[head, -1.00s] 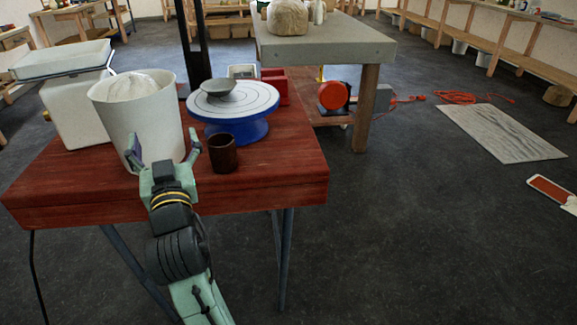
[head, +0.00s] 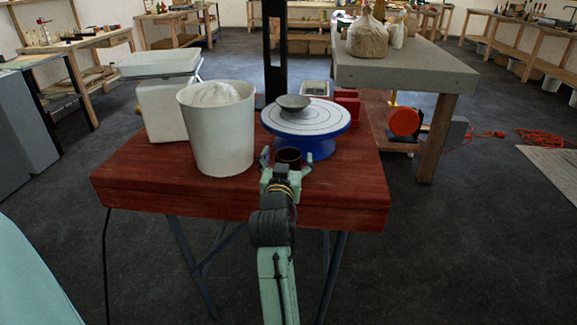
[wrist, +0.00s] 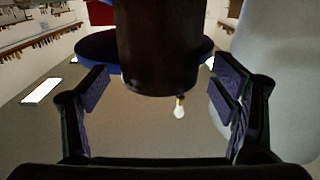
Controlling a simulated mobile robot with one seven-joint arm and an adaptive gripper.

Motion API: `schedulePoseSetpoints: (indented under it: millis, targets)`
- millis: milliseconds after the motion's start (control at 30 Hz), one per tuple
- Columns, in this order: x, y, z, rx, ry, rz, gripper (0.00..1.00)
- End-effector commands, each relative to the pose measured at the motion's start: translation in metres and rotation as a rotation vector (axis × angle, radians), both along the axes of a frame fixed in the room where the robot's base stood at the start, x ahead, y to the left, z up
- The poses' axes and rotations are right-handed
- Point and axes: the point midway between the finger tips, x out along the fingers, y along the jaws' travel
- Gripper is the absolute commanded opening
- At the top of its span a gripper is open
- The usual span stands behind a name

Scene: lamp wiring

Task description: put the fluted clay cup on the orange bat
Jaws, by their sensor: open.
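A dark brown cup (head: 289,155) stands upright near the front edge of the red-brown table (head: 150,180); I cannot make out fluting. My gripper (head: 286,160) is open, with one finger on each side of the cup. In the wrist view the cup (wrist: 157,45) is between the open fingers (wrist: 160,85), with a visible gap on both sides. No orange bat can be clearly identified. A round orange-red disc (head: 404,121) shows low beside the grey table, and I cannot tell whether it is the bat.
Behind the cup is a blue wheel (head: 318,148) with a white ringed top (head: 325,119) bearing a small grey bowl (head: 292,102). A tall white bucket (head: 222,135) stands left of my gripper. A grey worktable (head: 440,75) stands behind at right.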

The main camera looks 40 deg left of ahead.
Motion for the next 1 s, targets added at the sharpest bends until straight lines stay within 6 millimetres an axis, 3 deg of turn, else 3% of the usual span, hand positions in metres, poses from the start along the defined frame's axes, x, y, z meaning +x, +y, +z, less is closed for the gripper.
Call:
schedulePoseSetpoints:
  millis: [133,400,1000]
  targets:
    - [0.0135,0.0082,0.0008,0.0,0.001,0.001,0.8]
    - [0.0154,0.0093,-0.001,0.0,0.001,0.001,0.79]
    - [0.0151,0.0093,-0.0009,-0.001,0.001,0.001,0.39]
